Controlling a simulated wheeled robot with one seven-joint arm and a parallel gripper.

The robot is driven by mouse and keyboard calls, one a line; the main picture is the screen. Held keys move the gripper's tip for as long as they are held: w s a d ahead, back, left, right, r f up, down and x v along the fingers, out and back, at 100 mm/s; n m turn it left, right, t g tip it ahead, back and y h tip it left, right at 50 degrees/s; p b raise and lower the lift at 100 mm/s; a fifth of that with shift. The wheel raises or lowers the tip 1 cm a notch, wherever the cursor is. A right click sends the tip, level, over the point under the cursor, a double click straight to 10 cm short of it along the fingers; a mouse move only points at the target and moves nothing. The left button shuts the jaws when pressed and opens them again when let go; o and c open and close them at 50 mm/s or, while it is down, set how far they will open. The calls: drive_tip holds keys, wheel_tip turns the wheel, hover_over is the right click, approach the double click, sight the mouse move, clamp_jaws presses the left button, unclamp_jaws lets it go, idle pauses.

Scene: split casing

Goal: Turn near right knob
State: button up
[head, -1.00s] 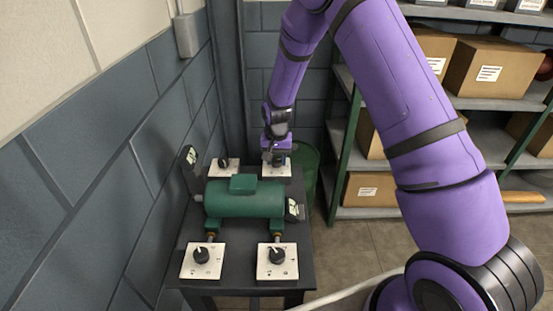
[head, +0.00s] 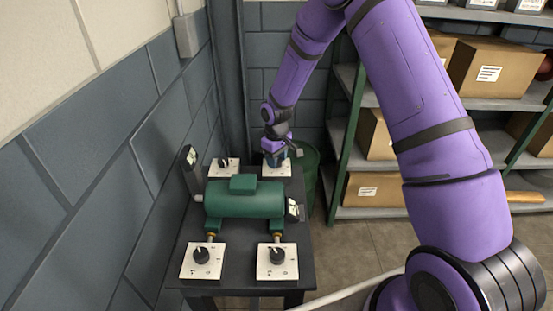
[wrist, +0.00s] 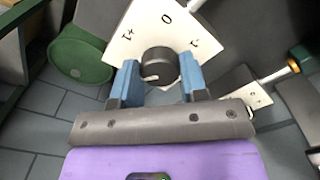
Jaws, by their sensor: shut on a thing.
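The near right knob (head: 278,256) is a black dial on a white square plate (head: 263,272) at the front right of the dark table, with nothing touching it. My gripper (head: 276,158) is away from it, at the back right plate (head: 268,173). In the wrist view my gripper (wrist: 160,78) has its blue fingers on either side of the back right knob (wrist: 158,62) and is shut on it. That knob's light pointer mark faces the gripper side, and its plate (wrist: 125,48) carries printed marks. In the head view my gripper hides this knob.
A green motor-like casing (head: 245,199) lies mid-table between the plates. Other knobs stand at front left (head: 201,255) and back left (head: 223,162). A green barrel (head: 308,170) and shelving stand to the right.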

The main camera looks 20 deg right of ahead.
drive_tip(key=n, duration=1.2)
drive_tip(key=shift+n, duration=0.3)
idle(0.4)
drive_tip(key=o, duration=0.9)
drive_tip(key=shift+o, duration=0.2)
wheel_tip(320, 180, up, 11)
